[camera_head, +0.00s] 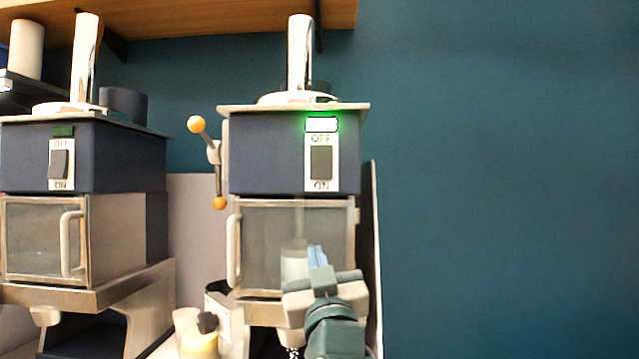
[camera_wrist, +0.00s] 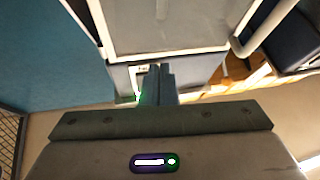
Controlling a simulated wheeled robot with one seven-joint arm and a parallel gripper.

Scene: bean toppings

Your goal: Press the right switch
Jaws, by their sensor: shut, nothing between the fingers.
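The right switch (camera_head: 321,162) is a dark rocker on a white plate marked OFF above and ON below, on the front of the right machine (camera_head: 265,155). A lamp (camera_head: 321,125) above it glows green. The left switch (camera_head: 60,164) is a similar rocker on the left machine, under a dark green lamp (camera_head: 63,131). My gripper (camera_head: 317,254) is shut and empty, below the right switch in the head view, in front of the glass door. In the wrist view, the shut fingers (camera_wrist: 158,76) partly cover a white switch plate (camera_wrist: 141,69) and green glow.
The right machine's glass door (camera_head: 270,245) has a handle (camera_head: 234,245) on its left. A lever with orange knobs (camera_head: 219,203) is on that machine's left side. A yellowish container (camera_head: 199,345) stands at the lower left of my gripper. A wooden shelf (camera_head: 200,20) is above.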

